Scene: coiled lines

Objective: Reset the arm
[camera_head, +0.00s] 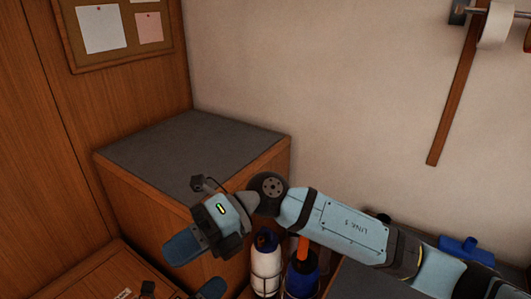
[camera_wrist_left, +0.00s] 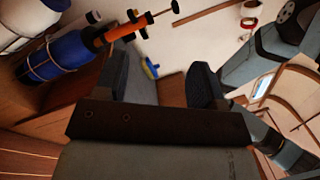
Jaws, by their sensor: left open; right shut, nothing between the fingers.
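My left gripper (camera_head: 197,268) shows at the lower middle of the head view, at the end of my light-blue arm. Its two blue fingers are apart, with nothing seen between them. In the left wrist view the open fingers (camera_wrist_left: 168,64) point at the room, with the pale wall behind the gap. The arm is bent and its links run off to the lower right of the head view. My right gripper is in neither view.
A white bottle (camera_head: 266,268) and a blue bottle with an orange top (camera_head: 301,276) stand close beside the gripper. A grey-topped wooden cabinet (camera_head: 185,150) is behind it. A blue object (camera_head: 463,249) lies at right.

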